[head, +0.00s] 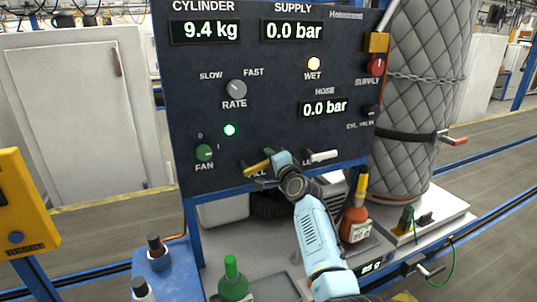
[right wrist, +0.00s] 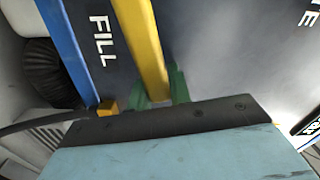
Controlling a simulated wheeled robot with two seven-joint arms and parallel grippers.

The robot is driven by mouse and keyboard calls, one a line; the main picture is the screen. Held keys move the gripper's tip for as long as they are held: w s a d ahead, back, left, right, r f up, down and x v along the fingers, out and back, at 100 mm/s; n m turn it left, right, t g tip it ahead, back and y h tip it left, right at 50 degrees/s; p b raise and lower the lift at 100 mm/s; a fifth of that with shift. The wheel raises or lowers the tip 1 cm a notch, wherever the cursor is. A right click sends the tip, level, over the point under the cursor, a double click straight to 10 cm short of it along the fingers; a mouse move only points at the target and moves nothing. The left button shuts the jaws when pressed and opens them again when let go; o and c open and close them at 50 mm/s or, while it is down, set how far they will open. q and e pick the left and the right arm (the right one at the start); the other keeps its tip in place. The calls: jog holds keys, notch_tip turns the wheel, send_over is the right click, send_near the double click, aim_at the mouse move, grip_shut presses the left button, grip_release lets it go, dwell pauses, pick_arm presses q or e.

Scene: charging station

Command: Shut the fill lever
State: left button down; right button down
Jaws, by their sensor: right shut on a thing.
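The fill lever (head: 257,167) is a yellow bar low on the dark control panel. In the head view it slants out to the left of my right gripper (head: 270,170), which partly hides the lever and its FILL label. In the right wrist view the yellow fill lever (right wrist: 140,40) runs down between the green fingers of my right gripper (right wrist: 160,90), which is shut on it. The FILL label lies to the lever's left there. My left gripper is not in view.
A white-handled lever (head: 322,156) sits just right of my right gripper. The control panel (head: 190,95) reads 9.4 kg and 0.0 bar, with the WET lamp lit. An orange bottle (head: 355,224) and a green bottle (head: 232,285) stand below. A quilted cylinder (head: 425,90) is at right.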

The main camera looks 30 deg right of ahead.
jog(key=shift+d+f+m, duration=0.15)
jog(key=shift+f+m, duration=0.9)
jog(key=shift+m, duration=0.35)
jog(key=c, duration=1.3)
grip_release()
jog(key=s, duration=1.3)
jog(key=shift+s+a, duration=0.2)
jog(key=shift+a, duration=0.1)
